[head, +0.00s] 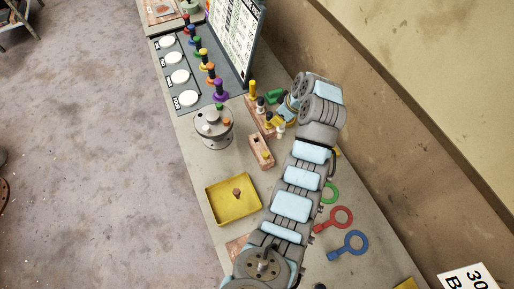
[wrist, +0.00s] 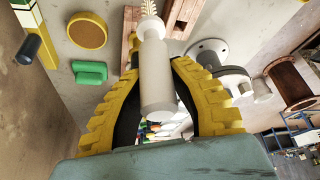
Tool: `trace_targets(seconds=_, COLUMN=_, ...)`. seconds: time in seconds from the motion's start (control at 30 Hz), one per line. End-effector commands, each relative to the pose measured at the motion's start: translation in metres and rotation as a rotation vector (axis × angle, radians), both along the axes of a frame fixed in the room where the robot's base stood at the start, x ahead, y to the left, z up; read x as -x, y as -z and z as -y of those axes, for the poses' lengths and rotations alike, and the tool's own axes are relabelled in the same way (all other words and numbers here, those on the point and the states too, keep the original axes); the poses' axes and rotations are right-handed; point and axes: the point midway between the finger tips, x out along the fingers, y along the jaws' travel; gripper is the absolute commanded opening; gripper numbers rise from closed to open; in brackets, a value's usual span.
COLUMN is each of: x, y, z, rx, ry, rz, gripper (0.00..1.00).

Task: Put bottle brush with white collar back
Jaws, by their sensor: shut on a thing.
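The bottle brush (wrist: 156,75) is a pale white cylinder with a thin neck and cream bristles at its top in the wrist view. My gripper (wrist: 158,68) has its two yellow ribbed fingers closed around it, one on each side. A wooden piece (wrist: 131,30) lies behind the bristles; I cannot tell whether the brush touches it. In the head view, my gripper (head: 280,117) is beside a wooden rack (head: 265,122) that bears small upright pieces. The held brush is hard to make out there.
A grey flanged pipe piece (head: 212,128) and a wooden block (head: 261,151) stand left of my arm. A yellow tray (head: 233,198) sits nearer. A green piece (wrist: 89,72) and a round tan disc (wrist: 87,32) are left in the wrist view. The wall borders the bench's right side.

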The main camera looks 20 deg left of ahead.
Motion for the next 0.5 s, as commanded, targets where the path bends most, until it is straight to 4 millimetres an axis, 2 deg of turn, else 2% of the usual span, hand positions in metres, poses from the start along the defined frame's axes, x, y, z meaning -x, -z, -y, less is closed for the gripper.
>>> trace_targets(seconds=0.03, x=0.001, y=0.003, z=-0.017, rx=-0.003, ry=-0.073, rz=-0.001, gripper=0.00)
trace_targets(seconds=0.2, x=0.012, y=0.010, z=-0.059, rx=0.002, ry=-0.302, rz=0.001, gripper=0.00)
trace_targets(seconds=0.33, x=0.018, y=0.009, z=-0.078, rx=0.004, ry=-0.411, rz=0.008, gripper=0.00)
trace_targets(seconds=0.5, x=0.023, y=0.016, z=-0.086, rx=0.004, ry=-0.462, rz=0.004, gripper=0.00)
